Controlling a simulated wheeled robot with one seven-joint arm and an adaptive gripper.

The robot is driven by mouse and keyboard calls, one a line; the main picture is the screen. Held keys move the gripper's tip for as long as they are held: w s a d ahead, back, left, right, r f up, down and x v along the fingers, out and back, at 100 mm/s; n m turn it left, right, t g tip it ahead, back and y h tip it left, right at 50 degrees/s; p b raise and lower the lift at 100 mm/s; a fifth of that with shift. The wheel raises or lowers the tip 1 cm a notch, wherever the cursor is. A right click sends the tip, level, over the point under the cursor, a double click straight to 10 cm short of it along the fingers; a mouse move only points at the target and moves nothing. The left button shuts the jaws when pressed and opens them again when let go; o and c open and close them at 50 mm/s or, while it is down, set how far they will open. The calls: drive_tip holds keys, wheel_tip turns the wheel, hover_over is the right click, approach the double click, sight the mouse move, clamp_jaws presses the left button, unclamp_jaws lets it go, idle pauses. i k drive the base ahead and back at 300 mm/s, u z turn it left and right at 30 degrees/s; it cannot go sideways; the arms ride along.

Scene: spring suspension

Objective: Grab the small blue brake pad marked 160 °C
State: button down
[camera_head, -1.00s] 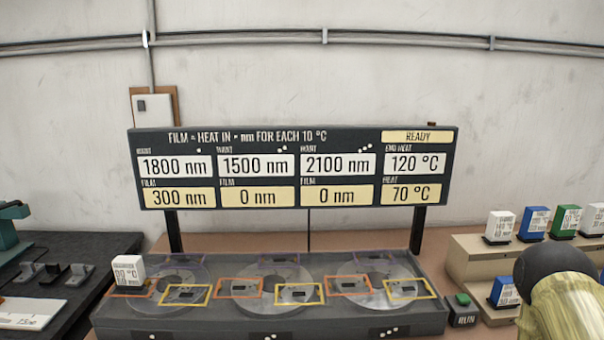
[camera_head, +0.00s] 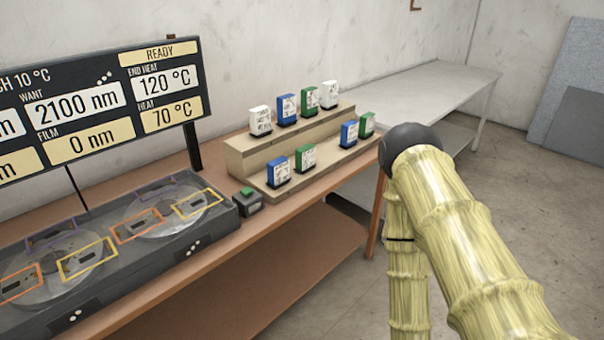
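Brake pads stand on a two-step wooden rack (camera_head: 240,152) at the right end of the bench. Three are blue: one on the upper step (camera_head: 286,109), one at the lower step's left (camera_head: 278,172) and one toward its right (camera_head: 349,134). Their white labels are too small to read, so I cannot tell which is marked 160 °C. The lower left blue pad looks about as large as its neighbours. My yellow arm with its dark round joint is at the right, in front of the rack's right end. My gripper is not in view.
White pads (camera_head: 260,121) and green pads (camera_head: 305,158) stand among the blue ones. A black box with a green button (camera_head: 248,200) sits left of the rack. The disc machine (camera_head: 120,250) and display board (camera_head: 110,105) are left. A grey table (camera_head: 420,95) stands behind right.

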sight(278, 172)
drive_tip(key=k, duration=0.6)
drive_tip(key=u, duration=0.8)
drive_tip(key=i, duration=1.15)
drive_tip(key=z, duration=0.1)
